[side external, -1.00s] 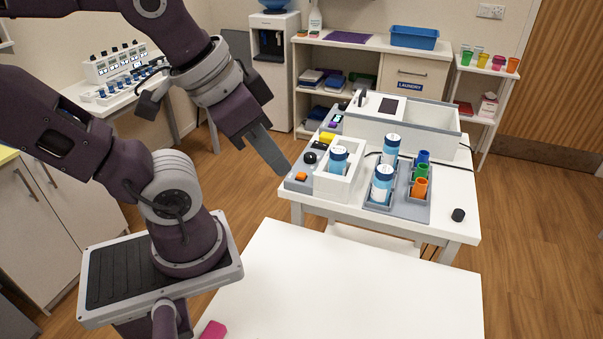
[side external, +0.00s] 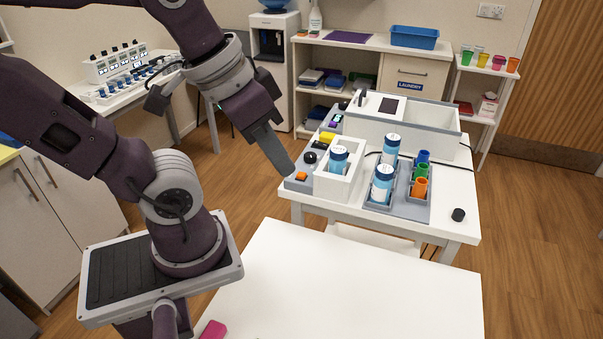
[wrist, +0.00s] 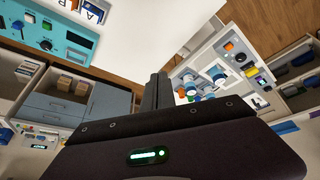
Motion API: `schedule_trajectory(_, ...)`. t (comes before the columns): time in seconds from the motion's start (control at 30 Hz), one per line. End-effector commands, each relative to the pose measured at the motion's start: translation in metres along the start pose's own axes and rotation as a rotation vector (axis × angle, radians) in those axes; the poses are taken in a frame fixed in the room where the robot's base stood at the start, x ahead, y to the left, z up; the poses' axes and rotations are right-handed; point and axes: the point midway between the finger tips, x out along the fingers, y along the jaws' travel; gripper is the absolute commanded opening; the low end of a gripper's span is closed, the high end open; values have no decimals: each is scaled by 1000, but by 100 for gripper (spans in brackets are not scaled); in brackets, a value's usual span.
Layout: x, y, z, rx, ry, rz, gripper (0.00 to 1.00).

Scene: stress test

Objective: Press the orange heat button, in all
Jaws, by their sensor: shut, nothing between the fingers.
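The orange button (side external: 301,176) sits at the near left end of a grey control strip on the white table. It also shows in the wrist view (wrist: 229,46), to the right of and above my fingertips. My gripper (side external: 288,172) is shut and empty, pointing down, with its fingertips just left of the button in the side view. A gap shows between fingertips and button in the wrist view (wrist: 157,78). I cannot tell how high the tips are above the strip.
Behind the button on the strip are a black knob (side external: 310,158) and a yellow block (side external: 327,138). A white holder (side external: 330,186) with a blue-capped bottle (side external: 339,160) stands right beside it. A rack (side external: 410,210) with bottles and coloured cups is further right.

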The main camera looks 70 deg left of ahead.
Motion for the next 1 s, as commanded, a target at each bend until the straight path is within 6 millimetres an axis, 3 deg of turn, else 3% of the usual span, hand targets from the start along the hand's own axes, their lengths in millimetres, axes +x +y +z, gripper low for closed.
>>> schedule_trajectory(0.17,32,-15,-36,-434,-247,138,0)
schedule_trajectory(0.3,64,-58,-76,-858,-350,286,0)
schedule_trajectory(0.43,92,-112,-97,-1170,-356,384,0)
schedule_trajectory(0.6,120,-181,-100,-1472,-312,463,0)
schedule_trajectory(0.7,131,-208,-96,-1583,-285,488,0)
schedule_trajectory(0.83,138,-227,-91,-1656,-262,501,0)
schedule_trajectory(1.0,140,-232,-90,-1672,-255,504,0)
